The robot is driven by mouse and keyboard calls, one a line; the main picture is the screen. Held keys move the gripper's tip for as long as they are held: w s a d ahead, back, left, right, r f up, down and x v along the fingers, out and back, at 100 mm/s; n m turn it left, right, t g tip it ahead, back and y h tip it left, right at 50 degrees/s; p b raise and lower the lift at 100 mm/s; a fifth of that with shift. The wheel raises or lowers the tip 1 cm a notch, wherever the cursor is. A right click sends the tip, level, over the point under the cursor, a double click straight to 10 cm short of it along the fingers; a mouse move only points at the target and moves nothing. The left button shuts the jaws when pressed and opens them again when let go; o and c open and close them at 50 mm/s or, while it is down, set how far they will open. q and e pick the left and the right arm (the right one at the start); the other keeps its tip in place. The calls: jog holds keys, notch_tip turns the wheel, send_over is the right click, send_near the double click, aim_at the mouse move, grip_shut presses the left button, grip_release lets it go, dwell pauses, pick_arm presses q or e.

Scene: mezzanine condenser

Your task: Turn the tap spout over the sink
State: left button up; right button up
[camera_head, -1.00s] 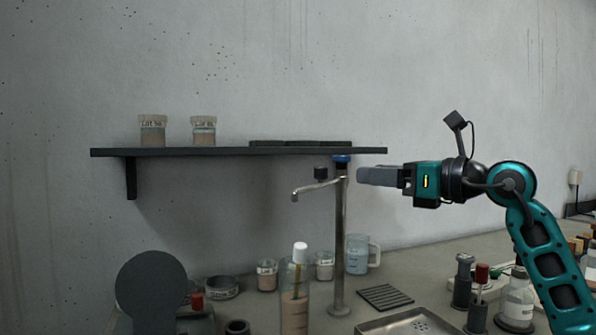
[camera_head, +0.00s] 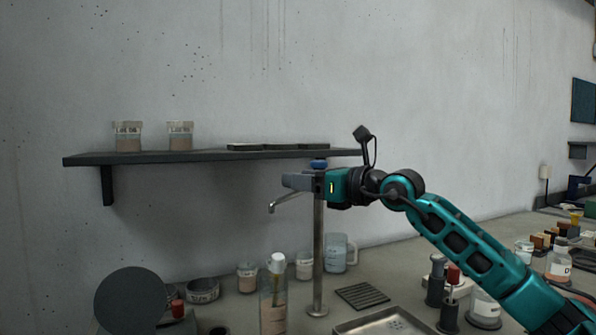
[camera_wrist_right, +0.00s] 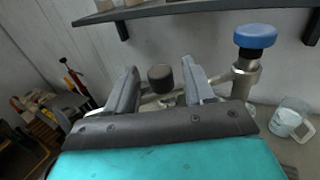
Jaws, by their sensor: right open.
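The tap is a tall metal post (camera_head: 318,245) with a blue cap (camera_head: 318,163); its thin spout (camera_head: 285,199) points left and bends down at the tip. A shallow metal basin (camera_head: 352,327), apparently the sink, lies at the bottom edge, right of the post. My right gripper (camera_head: 292,182) is open at the top of the post, by the spout. In the right wrist view, a dark knob (camera_wrist_right: 160,78) shows between the parted fingers (camera_wrist_right: 162,88), with the blue cap (camera_wrist_right: 255,37) to their right. I cannot tell whether the fingers touch the spout. My left gripper is not in view.
A dark wall shelf (camera_head: 200,157) with two labelled jars is just above the gripper. A bottle (camera_head: 274,300), small jars and a jug (camera_head: 336,254) stand around the post's foot. A slotted mat (camera_head: 362,296) lies beside it. More bottles stand at right.

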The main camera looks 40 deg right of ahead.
jog(key=shift+w+a+p, duration=0.15)
jog(key=shift+w+p, duration=0.25)
jog(key=shift+w, duration=0.4)
jog(key=shift+c, duration=0.4)
grip_shut()
